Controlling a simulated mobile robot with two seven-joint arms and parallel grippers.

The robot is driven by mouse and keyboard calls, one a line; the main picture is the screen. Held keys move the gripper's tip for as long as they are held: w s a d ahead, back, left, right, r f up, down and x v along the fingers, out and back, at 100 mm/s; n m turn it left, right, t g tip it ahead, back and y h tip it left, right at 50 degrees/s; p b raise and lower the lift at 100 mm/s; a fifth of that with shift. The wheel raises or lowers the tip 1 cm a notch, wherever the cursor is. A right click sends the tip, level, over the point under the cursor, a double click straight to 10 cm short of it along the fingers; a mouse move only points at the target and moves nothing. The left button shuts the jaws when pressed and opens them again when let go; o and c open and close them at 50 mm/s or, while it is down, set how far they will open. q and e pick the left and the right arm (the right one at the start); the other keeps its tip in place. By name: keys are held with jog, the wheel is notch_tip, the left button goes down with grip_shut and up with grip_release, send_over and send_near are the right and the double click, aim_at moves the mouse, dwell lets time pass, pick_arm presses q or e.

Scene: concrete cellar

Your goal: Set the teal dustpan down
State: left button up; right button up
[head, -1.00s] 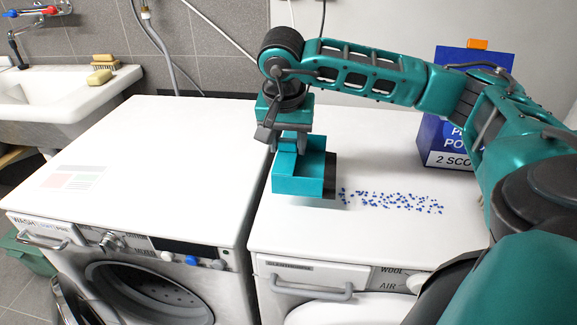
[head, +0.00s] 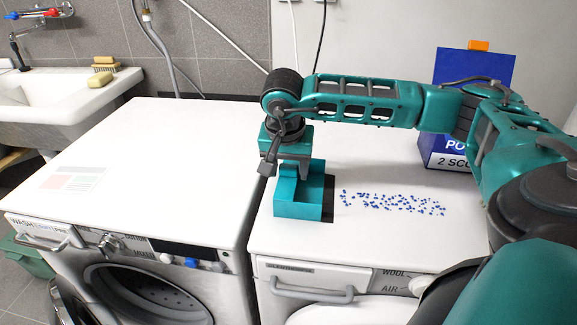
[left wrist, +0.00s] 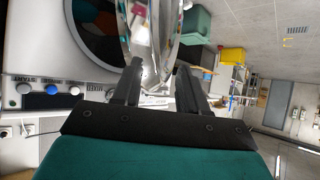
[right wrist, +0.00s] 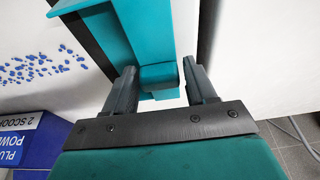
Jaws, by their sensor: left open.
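The teal dustpan (head: 298,205) is on the white top of the right-hand machine (head: 390,235), left of the spilled blue granules (head: 390,203). It looks level and seems to rest on the top. My right gripper (head: 292,165) is above its back end.
A blue powder box (head: 470,80) stands at the back right of the machine top. The left washing machine (head: 150,150) has a clear top and its door hangs open. A sink (head: 60,95) with soap and a brush is at the far left.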

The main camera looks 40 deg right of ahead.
jog(key=shift+o, duration=1.3)
pick_arm(q)
jog(key=shift+r, duration=0.1)
pick_arm(e)
jog(key=shift+r, duration=0.15)
jog(key=shift+r, duration=0.25)
pick_arm(q)
jog(key=shift+s+a+p, duration=0.25)
jog(key=shift+a+p, duration=0.1)
jog(key=shift+p, duration=0.35)
pick_arm(e)
jog(key=v, duration=1.1)
jog(key=shift+s+a+r, duration=0.15)
jog(key=shift+r, duration=0.1)
pick_arm(q)
jog(key=shift+r, duration=0.2)
